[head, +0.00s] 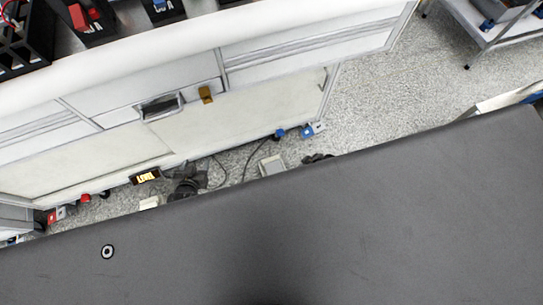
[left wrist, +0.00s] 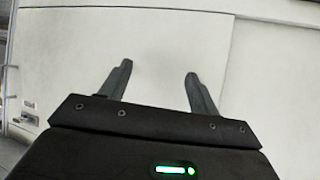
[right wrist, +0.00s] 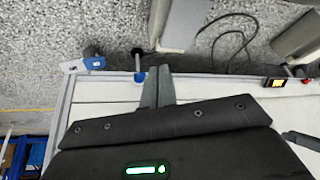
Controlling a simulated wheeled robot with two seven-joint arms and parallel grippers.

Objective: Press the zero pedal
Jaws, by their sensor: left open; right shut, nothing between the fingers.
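Two pale grey pedal-like boxes stand on the floor in front of the cabinet. One box (head: 272,165) is right of centre in the head view, and the other (head: 150,202) is partly hidden behind my dark body. No label is readable, so I cannot tell which is the zero pedal. Both boxes also show in the right wrist view, the first (right wrist: 185,22) and the second (right wrist: 300,38). My left gripper (head: 187,178) is open and empty, facing the pale cabinet front in the left wrist view (left wrist: 158,82). My right gripper (right wrist: 156,84) is shut and empty, apart from the boxes.
The white cabinet (head: 250,115) runs along the floor area, with a small lit display (head: 145,175) and a red button (head: 85,198) low on it. Blue parts (head: 307,131) sit at its right end. Cables (right wrist: 232,38) lie on the speckled floor. A cart (head: 497,22) stands upper right.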

